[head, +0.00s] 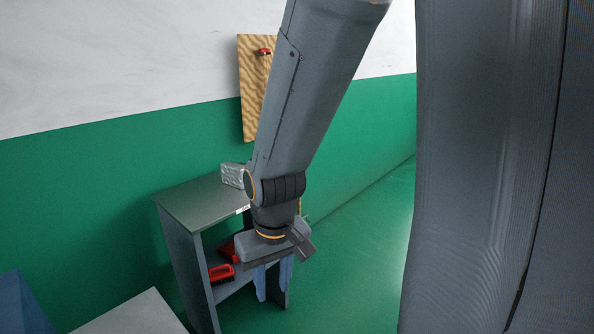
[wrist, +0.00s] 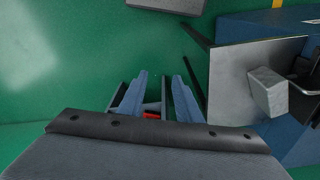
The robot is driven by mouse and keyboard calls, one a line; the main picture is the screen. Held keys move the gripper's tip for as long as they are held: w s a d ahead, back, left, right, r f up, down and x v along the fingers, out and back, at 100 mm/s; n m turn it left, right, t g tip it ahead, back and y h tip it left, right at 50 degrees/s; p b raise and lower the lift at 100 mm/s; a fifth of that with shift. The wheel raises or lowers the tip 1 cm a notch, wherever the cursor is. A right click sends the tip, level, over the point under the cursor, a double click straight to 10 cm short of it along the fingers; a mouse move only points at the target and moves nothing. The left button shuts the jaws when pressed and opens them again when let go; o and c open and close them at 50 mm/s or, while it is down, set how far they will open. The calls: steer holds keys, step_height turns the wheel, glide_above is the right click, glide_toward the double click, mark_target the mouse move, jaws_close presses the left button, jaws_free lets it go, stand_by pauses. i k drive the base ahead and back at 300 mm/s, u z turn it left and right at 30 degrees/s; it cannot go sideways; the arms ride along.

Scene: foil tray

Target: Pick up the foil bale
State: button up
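The foil bale (head: 232,176) is a small silvery, crinkled block on the top of a dark grey-green stand (head: 192,203) in the head view. My arm hides its right side. My gripper (head: 272,284) points down in front of the stand's right side, below the level of its top and apart from the bale. In the wrist view my gripper (wrist: 160,77) has its two blue-grey fingers spread with nothing held between them.
A red brush-like thing (head: 222,273) lies on the stand's lower shelf. A wooden board (head: 251,110) hangs on the wall. A pale top (head: 135,314) is at bottom left. Green floor (head: 370,240) is clear to the right.

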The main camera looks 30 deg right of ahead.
mark_target(232, 173)
steer(key=z, duration=0.9)
steer(key=i, duration=0.75)
steer(key=z, duration=0.6)
steer(key=i, duration=1.4)
steer(key=u, duration=1.25)
steer(key=i, duration=0.45)
steer(key=u, duration=0.4)
